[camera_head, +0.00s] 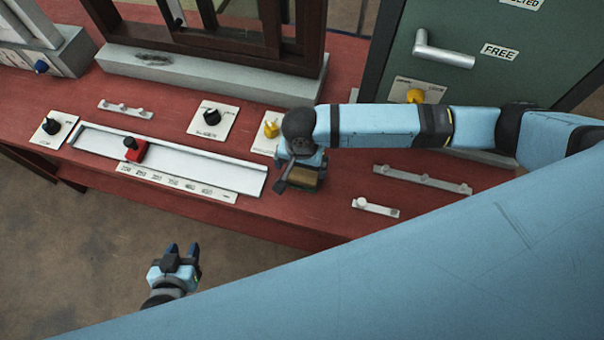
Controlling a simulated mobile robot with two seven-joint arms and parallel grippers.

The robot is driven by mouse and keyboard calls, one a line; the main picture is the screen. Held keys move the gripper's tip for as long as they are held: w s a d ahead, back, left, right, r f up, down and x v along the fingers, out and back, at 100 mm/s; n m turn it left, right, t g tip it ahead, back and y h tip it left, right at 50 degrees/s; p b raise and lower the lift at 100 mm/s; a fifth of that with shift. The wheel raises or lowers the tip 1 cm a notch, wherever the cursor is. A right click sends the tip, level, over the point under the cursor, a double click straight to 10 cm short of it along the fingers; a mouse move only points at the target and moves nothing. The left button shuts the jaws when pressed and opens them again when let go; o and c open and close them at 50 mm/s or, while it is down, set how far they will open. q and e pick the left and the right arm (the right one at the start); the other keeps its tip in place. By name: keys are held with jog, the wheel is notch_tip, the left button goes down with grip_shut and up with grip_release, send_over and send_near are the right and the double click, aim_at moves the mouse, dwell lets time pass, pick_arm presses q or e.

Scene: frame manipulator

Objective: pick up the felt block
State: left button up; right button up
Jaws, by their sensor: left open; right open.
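A small olive-brown block (308,181), which looks like the felt block, is partly visible on the red bench, mostly hidden under my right gripper. My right gripper (301,184) points down over it at the right end of the white slide rail. Its jaws are open, with a dark finger at the block's left; I cannot tell whether they touch it. My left gripper (183,249) is open and empty, off the bench's front edge and above the brown floor.
The red bench (335,215) carries a white slide rail (210,167) with a red slider (137,150), a black knob (211,115), a yellow knob (270,129) and peg strips (422,179). Behind stand a dark frame on a grey base (210,78) and a green door (480,30) with a handle.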

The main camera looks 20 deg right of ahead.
aim_at(302, 173)
notch_tip(302, 173, down, 4)
jog(key=shift+s+f, duration=0.1)
jog(key=shift+f, duration=0.1)
jog(key=shift+c, duration=0.2)
jog(key=c, duration=0.6)
jog(key=shift+r, duration=0.15)
notch_tip(302, 173, up, 20)
